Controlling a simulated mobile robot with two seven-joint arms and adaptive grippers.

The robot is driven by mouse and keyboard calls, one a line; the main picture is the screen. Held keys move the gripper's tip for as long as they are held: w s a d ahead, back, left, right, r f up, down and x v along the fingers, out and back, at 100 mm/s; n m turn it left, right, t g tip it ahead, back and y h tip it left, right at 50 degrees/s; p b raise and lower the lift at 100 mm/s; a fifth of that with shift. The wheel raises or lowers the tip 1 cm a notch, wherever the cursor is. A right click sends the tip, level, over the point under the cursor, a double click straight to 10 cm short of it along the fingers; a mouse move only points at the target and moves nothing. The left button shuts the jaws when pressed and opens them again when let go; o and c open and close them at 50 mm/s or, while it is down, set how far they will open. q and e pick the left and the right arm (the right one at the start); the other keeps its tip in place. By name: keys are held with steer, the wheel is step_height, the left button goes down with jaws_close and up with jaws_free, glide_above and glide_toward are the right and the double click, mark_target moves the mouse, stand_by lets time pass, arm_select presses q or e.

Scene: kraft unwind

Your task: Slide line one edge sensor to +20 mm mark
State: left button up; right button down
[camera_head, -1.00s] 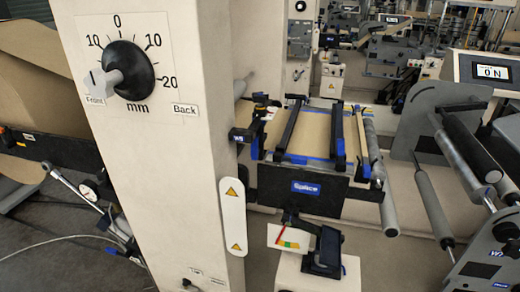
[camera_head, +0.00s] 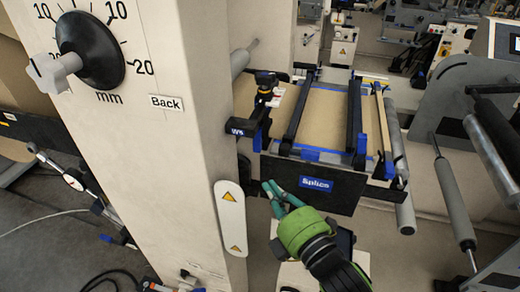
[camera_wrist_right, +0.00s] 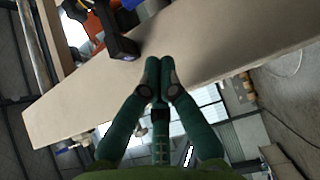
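A black knob with an orange ring (camera_head: 266,82), which looks like the edge sensor's clamp, stands at the left of the splice table, above a black block with a blue end (camera_head: 240,128). I cannot tell its exact mark. My right gripper (camera_head: 269,185) is low in front of the table's black front panel, below and apart from that block. In the wrist view its green fingertips (camera_wrist_right: 160,64) are together with nothing between them. A black bracket (camera_wrist_right: 118,42) shows there beyond the fingertips, at upper left. My left gripper is not in view.
A cream post (camera_head: 160,150) stands left of the table, with a mm dial and black knob (camera_head: 90,50). The splice table (camera_head: 325,115) has blue-edged bars. Grey rollers (camera_head: 455,205) are at the right.

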mark_target(260, 145)
steer(key=w+d+p+x, duration=0.1)
steer(key=p+x, duration=0.3)
steer(key=x, duration=0.8)
steer(key=shift+d, duration=0.8)
steer(key=shift+w, duration=0.1)
steer(key=shift+w+d, duration=0.2)
steer(key=shift+w, duration=0.3)
steer(key=shift+w+d, duration=0.2)
steer(key=shift+w, duration=0.55)
